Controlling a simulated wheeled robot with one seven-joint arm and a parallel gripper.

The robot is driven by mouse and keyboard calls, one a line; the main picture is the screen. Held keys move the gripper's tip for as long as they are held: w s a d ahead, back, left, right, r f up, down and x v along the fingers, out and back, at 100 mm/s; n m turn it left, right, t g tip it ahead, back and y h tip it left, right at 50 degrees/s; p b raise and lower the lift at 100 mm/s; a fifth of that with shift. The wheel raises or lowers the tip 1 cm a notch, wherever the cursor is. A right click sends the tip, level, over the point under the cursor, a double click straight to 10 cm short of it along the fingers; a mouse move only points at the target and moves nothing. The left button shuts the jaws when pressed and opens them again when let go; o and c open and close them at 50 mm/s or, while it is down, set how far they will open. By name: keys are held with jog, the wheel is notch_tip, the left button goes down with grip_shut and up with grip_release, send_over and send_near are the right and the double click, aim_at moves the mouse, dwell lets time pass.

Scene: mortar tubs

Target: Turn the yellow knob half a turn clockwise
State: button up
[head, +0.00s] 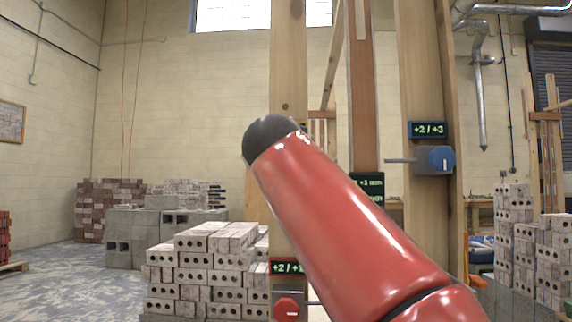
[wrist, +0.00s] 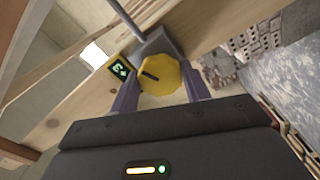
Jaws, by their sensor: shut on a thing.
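The yellow knob (wrist: 163,72) is a scalloped disc with a dark pointer mark, on a grey box (wrist: 155,45) fixed to a wooden post (wrist: 75,110). My gripper (wrist: 160,82) has one finger on each side of the knob and is shut on it. A small yellow-edged display (wrist: 118,69) sits beside the box; its digits are tilted and only partly readable. In the head view my red arm hides the gripper and the knob.
A red knob (head: 287,308) with a red-edged display (head: 287,267) is low on the near post. A blue knob (head: 435,160) with a lever and display (head: 428,130) is on the right post. A brick stack (head: 205,270) stands left.

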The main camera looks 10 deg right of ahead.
jog(key=m+b, duration=0.2)
jog(key=m, duration=0.9)
jog(key=m+b, duration=0.2)
jog(key=m, duration=0.9)
jog(key=shift+a+f, duration=0.1)
jog(key=shift+f, duration=0.1)
dwell(0.3)
jog(key=o, duration=1)
jog(key=shift+r, duration=0.1)
